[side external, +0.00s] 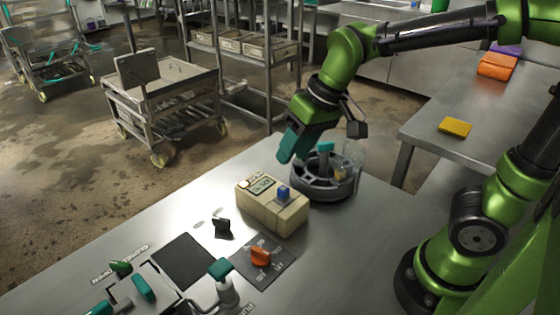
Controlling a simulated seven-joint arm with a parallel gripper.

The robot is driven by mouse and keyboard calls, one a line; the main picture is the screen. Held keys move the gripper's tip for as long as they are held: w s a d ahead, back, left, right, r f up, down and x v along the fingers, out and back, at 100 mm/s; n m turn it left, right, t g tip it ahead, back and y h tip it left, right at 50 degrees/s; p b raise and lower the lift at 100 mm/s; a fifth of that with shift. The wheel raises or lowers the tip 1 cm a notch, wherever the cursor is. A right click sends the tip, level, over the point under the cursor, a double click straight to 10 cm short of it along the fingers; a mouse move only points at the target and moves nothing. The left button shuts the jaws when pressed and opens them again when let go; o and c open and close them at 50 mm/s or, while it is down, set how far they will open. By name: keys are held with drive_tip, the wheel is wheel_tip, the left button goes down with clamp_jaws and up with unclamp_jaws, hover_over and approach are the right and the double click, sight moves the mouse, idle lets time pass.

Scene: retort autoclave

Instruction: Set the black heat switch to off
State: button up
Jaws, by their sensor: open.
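A small black switch (222,226) stands on the steel work table, left of a beige box. It looks like the black heat switch, but its markings are too small to read, so I cannot tell its setting. My gripper (289,147) has teal fingers and hangs above the back of the table, well up and to the right of the black switch. It is open and touches nothing that I can see. The gap between its fingers is hidden from this side.
The beige box (262,209) has a display and a blue knob (283,193). An orange knob (260,258) sits on a dark plate in front. A grey round vessel (325,184) stands behind the box. Green and teal handles (144,288) are at front left.

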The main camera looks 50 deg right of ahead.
sight(222, 219)
drive_tip(key=shift+w+a+f+n+g+h, duration=0.6)
drive_tip(key=shift+w+a+f+n+g, duration=0.45)
drive_tip(key=shift+w+a+n, duration=1.7)
drive_tip(key=shift+w+a+f+n+g+h, duration=0.7)
drive_tip(key=shift+w+a+f, duration=0.85)
drive_tip(key=shift+w, duration=2.6)
drive_tip(key=f, duration=1.5)
drive_tip(key=shift+a+f, duration=0.3)
drive_tip(key=shift+f, duration=0.1)
drive_tip(key=shift+c, duration=0.4)
clamp_jaws()
